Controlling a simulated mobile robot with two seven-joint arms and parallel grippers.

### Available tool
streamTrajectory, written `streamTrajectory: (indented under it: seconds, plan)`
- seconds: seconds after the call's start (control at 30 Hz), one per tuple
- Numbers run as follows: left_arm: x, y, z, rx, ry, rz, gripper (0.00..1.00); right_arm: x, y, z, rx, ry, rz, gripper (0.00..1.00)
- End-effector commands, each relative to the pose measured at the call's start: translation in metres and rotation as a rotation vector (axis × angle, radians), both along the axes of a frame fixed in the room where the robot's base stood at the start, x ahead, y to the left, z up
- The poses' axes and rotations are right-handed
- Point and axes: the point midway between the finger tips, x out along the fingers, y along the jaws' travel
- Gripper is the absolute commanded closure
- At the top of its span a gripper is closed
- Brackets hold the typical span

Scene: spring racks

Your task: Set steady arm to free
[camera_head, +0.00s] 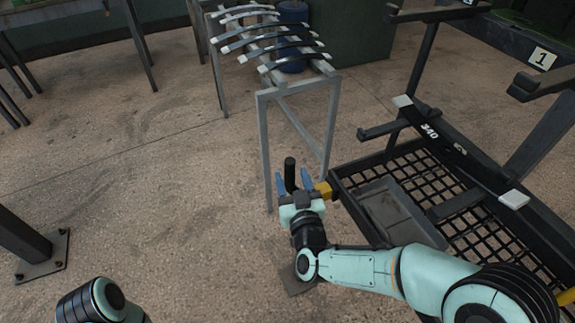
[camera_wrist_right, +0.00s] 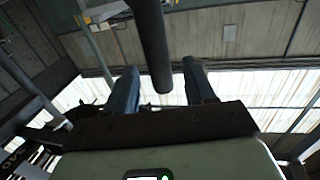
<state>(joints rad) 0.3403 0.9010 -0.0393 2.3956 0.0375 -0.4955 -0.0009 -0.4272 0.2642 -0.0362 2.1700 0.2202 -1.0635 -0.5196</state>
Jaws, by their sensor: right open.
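A black rod-like handle (camera_head: 290,172) stands upright near the corner of the black mesh rack; I take it for the steady arm's grip. A yellow block (camera_head: 323,191) sits beside it at the rack's corner. My right gripper (camera_head: 293,183) is open, with its blue fingers on either side of the handle. In the right wrist view the handle (camera_wrist_right: 155,45) comes down between the fingers of the right gripper (camera_wrist_right: 160,88), with gaps on both sides. The handle's lower joint is hidden by the gripper. My left arm shows at the bottom left; its gripper is out of view.
The black rack (camera_head: 345,195) with a mesh floor and a grey tray (camera_head: 392,215) stands at the right. A grey metal stand (camera_head: 265,140) holds several curved leaf springs (camera_head: 285,45). A dark post (camera_head: 25,245) is bolted down at the left. The floor between is clear.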

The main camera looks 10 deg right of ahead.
Motion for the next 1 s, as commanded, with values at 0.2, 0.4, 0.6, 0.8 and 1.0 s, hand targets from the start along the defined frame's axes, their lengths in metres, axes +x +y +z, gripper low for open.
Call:
streamTrajectory:
  seconds: [0.2,0.4,0.6,0.8,1.0]
  plan:
    - [-0.015,0.002,-0.011,-0.003,0.048,0.005,0.57,0.038,0.004,-0.002,0.000,0.001,-0.001,0.46]
    - [-0.021,0.002,-0.013,-0.005,0.068,0.006,0.57,0.053,0.006,-0.001,0.000,0.002,-0.001,0.46]
    - [-0.021,0.003,-0.014,-0.005,0.071,0.007,0.57,0.055,0.006,-0.001,0.000,0.002,0.000,0.46]
    - [-0.021,0.003,-0.014,-0.005,0.070,0.006,0.57,0.055,0.006,-0.001,0.000,0.002,0.000,0.75]
    - [-0.021,0.002,-0.013,-0.005,0.070,0.006,0.57,0.055,0.006,-0.001,0.000,0.002,0.000,1.00]
